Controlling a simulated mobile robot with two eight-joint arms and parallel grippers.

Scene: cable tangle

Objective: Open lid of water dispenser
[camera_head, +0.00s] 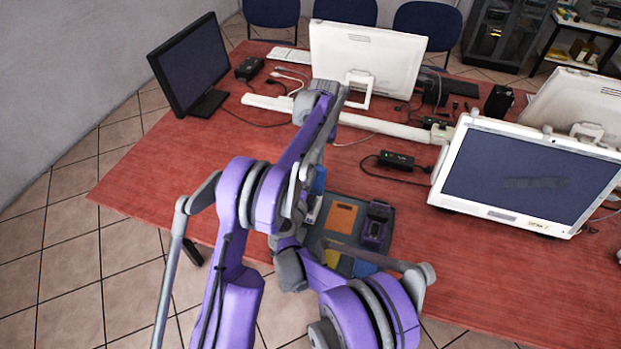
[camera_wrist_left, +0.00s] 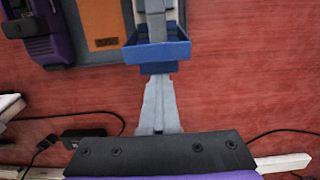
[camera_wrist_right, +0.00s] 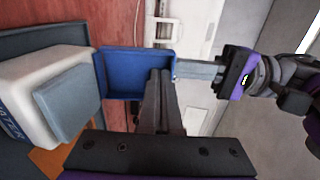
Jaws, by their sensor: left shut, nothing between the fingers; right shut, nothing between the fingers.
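The white water dispenser (camera_wrist_right: 40,85), marked with WATER lettering, lies at the left of the right wrist view with a grey-blue block (camera_wrist_right: 68,103) on its face. A blue shallow tray-like lid (camera_wrist_right: 137,73) stands out beside it. The lid also shows in the left wrist view (camera_wrist_left: 157,52). My left gripper (camera_wrist_left: 158,80) is shut and empty, its tips at the lid's outer side; contact is unclear. My right gripper (camera_wrist_right: 160,74) is shut and empty, its tips at the lid's open side. In the head view my arms mostly hide the dispenser and both fingertips.
A dark board (camera_head: 345,196) with an orange panel (camera_head: 341,220) and a purple device (camera_head: 376,224) lies on the red table (camera_head: 150,185). Monitors (camera_head: 365,60), cables and a black adapter (camera_head: 396,160) stand behind and right. The two arms are close together around the dispenser.

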